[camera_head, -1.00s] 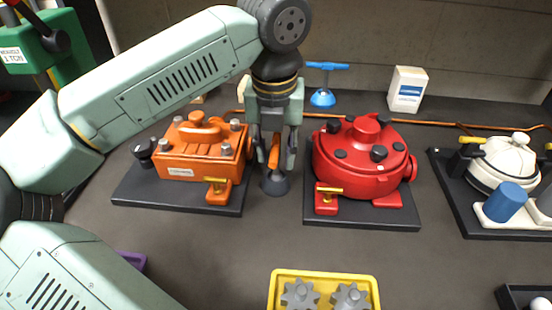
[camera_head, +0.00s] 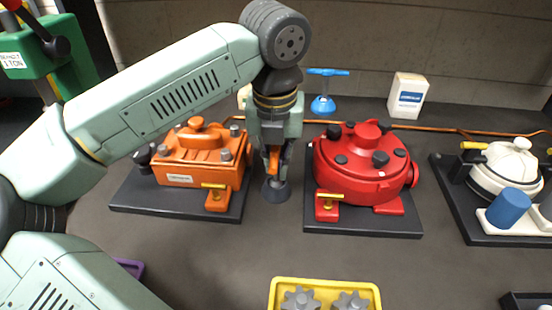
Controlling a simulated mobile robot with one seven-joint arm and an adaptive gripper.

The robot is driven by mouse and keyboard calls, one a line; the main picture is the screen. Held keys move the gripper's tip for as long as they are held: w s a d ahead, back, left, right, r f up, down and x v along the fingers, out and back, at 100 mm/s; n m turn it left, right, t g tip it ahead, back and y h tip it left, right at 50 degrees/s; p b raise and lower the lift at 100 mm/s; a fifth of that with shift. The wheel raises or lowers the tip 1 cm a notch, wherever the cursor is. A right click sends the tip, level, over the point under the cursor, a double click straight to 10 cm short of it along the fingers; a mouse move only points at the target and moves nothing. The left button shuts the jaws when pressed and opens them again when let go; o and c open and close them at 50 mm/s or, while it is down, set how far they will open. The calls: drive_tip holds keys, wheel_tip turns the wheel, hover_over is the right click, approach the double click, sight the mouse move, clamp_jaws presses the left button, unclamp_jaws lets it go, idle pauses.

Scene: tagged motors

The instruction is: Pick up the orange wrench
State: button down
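My gripper (camera_head: 274,172) points straight down between the orange motor and the red motor. Its fingers have come together around an orange upright piece, which looks like the handle of the orange wrench (camera_head: 273,156). The fingers hide most of the wrench. Its lower end is at a dark grey cone-shaped stand (camera_head: 276,191) on the table, directly under my fingertips. I cannot tell whether the wrench is still seated in the stand.
The orange motor (camera_head: 195,158) is close left of my gripper, the red motor (camera_head: 365,165) close right. Behind are a blue-handled tool (camera_head: 323,104) and a white box (camera_head: 408,95). A yellow tray (camera_head: 325,283) with grey gears is in front. A white motor (camera_head: 505,168) stands at right.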

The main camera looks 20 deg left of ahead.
sight(276, 147)
idle(0.6)
drive_tip(key=shift+r+b, duration=0.35)
drive_tip(key=shift+r, duration=0.3)
wheel_tip(276, 147, up, 2)
drive_tip(key=shift+r+b, duration=0.1)
drive_tip(key=shift+b, duration=0.45)
drive_tip(key=s+d+b, duration=0.2)
drive_tip(key=s, duration=0.5)
drive_tip(key=s+d+r+b, duration=0.1)
drive_tip(key=s+b, duration=0.1)
drive_tip(key=s, duration=0.6)
drive_tip(key=shift+s+d+r, duration=0.25)
drive_tip(key=shift+s+d, duration=0.05)
drive_tip(key=shift+d, duration=0.1)
drive_tip(key=c, duration=2.2)
unclamp_jaws()
drive_tip(key=shift+c, duration=0.2)
clamp_jaws()
